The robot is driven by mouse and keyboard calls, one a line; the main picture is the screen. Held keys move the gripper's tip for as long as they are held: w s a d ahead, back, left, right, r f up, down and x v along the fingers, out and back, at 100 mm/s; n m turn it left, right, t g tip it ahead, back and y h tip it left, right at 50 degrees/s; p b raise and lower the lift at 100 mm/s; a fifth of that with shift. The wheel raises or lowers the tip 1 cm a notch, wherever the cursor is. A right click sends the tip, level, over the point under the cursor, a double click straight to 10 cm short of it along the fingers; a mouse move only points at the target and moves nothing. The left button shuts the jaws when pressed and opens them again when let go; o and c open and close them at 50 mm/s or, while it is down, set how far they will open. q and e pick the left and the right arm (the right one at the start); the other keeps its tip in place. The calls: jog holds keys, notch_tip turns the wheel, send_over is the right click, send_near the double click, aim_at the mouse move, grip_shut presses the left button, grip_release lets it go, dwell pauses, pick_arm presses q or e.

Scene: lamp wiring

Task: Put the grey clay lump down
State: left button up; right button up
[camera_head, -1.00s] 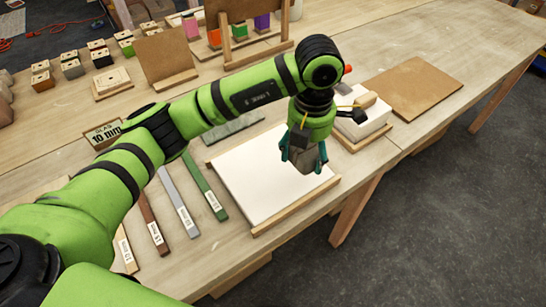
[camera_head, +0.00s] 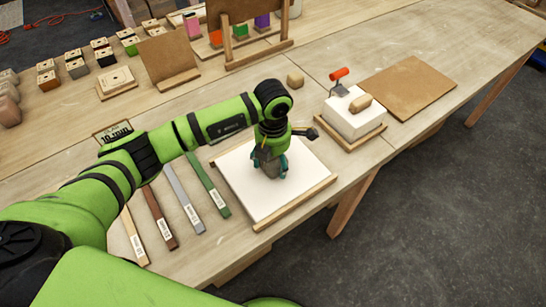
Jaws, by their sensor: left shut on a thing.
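My left gripper (camera_head: 268,166) points down over the white board (camera_head: 300,186), which has a wooden strip along its front edge. It is shut on the grey clay lump (camera_head: 271,170), a small grey-brown piece showing between the teal fingers. The lump is low over the board; I cannot tell whether it touches the surface. The fingers hide part of the lump. My right gripper is not in view.
Several coloured strips (camera_head: 183,200) lie left of the board. A white block (camera_head: 352,118) with a wooden piece on it and a red-handled tool (camera_head: 339,80) stand to the right, near a brown panel (camera_head: 410,86).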

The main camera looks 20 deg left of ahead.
pick_arm(q)
jog(key=o, duration=1.3)
jog(key=shift+f, duration=0.2)
jog(key=shift+c, duration=0.2)
jog(key=o, duration=0.4)
jog(key=shift+r, duration=0.1)
jog(key=shift+r, duration=0.2)
jog(key=shift+r+b, duration=0.25)
jog(key=shift+b, duration=0.05)
notch_tip(320, 180, up, 10)
jog(key=b, duration=0.4)
jog(key=shift+r, duration=0.7)
